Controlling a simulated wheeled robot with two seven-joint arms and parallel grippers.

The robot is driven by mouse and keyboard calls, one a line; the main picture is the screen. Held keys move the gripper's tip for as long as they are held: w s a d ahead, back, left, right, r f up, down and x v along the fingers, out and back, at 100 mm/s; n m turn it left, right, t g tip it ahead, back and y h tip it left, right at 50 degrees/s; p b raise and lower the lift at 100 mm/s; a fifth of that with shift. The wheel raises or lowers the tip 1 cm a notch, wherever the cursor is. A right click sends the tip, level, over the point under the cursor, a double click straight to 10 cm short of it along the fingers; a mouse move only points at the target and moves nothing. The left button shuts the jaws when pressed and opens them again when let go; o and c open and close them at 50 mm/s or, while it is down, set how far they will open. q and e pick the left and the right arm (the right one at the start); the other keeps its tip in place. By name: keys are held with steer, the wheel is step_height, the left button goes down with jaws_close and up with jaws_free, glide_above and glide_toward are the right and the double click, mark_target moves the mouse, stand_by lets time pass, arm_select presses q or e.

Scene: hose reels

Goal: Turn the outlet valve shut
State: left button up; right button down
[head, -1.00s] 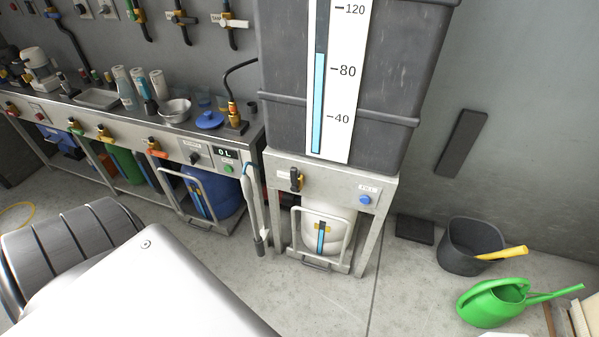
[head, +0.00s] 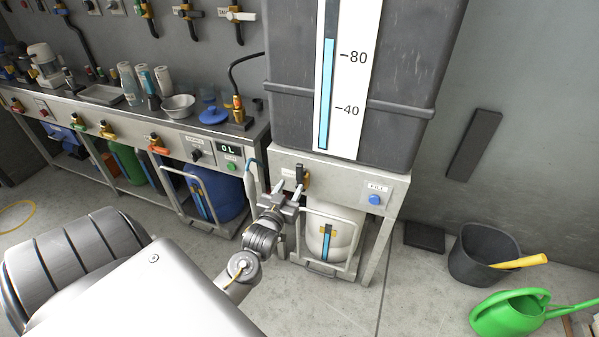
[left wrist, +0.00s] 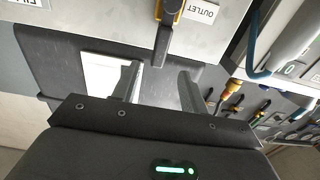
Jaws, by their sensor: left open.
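The outlet valve (head: 301,174) has a black handle on a brass body, on the front panel under the big grey tank (head: 400,60). Its handle stands roughly upright in the head view. My left gripper (head: 288,189) is open and empty, just in front of the valve and slightly left of it. In the left wrist view the valve handle (left wrist: 165,40) hangs from the top beside the OUTLET label (left wrist: 201,11). It lies ahead of the gap between my left fingers (left wrist: 158,82), apparently not touching them. My right gripper is not in view.
A blue FILL button (head: 375,200) is right of the valve. A white container (head: 335,236) stands in a frame below. A hanging hose (head: 251,185) is close on the left. A dark bucket (head: 484,252) and green watering can (head: 512,314) stand on the floor at right.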

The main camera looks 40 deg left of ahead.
mark_target(298, 173)
arm_select(q)
steer(key=x, duration=0.9)
steer(key=shift+c, duration=0.2)
jaws_close()
